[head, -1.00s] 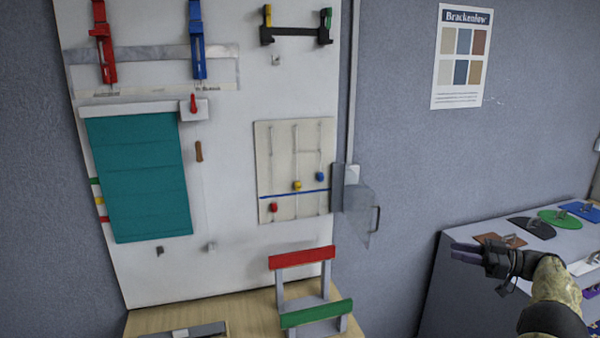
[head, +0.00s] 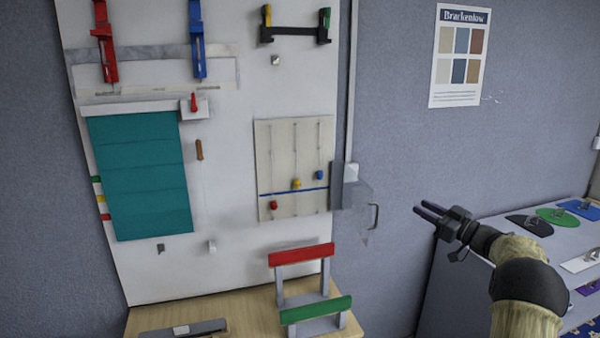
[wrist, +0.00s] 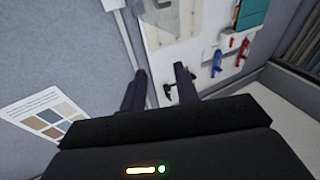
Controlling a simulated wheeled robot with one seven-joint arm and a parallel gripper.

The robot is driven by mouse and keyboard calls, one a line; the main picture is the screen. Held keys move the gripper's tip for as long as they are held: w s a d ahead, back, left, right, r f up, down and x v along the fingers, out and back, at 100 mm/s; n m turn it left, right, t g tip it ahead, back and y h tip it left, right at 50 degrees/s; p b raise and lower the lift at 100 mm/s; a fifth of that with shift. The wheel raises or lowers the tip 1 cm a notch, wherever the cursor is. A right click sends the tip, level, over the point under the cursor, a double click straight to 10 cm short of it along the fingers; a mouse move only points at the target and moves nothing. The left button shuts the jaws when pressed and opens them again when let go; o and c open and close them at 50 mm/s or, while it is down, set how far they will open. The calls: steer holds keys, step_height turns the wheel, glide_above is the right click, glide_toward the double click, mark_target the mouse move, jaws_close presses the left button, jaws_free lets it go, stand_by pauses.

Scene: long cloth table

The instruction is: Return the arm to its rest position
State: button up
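My gripper (head: 425,209) is in the air at the right of the head view, in front of the blue-grey wall and left of the shelf with coloured plates. In the wrist view my gripper (wrist: 158,84) has its two dark fingers apart, with nothing visible between them. It touches nothing that I can see. The rest position itself is not marked in any view.
A white board (head: 230,235) carries a teal blind (head: 140,175), sliders on a panel (head: 268,150) and a clear hinged door (head: 355,205). A red-and-green rack (head: 302,257) stands on the wooden table (head: 255,315). A grey shelf (head: 490,270) stands at the right.

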steer(key=a+m+t+h, duration=0.2)
steer(key=a+m+h, duration=0.35)
steer(key=h, duration=0.35)
steer(key=s+a+f+m+g+h, duration=0.1)
steer(key=s+a+f+g, duration=0.3)
steer(key=s, duration=0.9)
steer(key=s+a+f+m+g+h, duration=0.1)
steer(key=s+a+f+g, duration=0.4)
steer(key=s, duration=0.8)
steer(key=s+a+f+m+g+h, duration=0.1)
steer(key=s+a+f+g, duration=0.4)
steer(key=s+f, duration=0.4)
steer(key=s, duration=0.4)
steer(key=shift+s+a+f+m+h, duration=0.15)
steer(key=shift+s+m+h, duration=0.2)
steer(key=shift+s+h, duration=0.05)
steer(key=shift+w, duration=0.2)
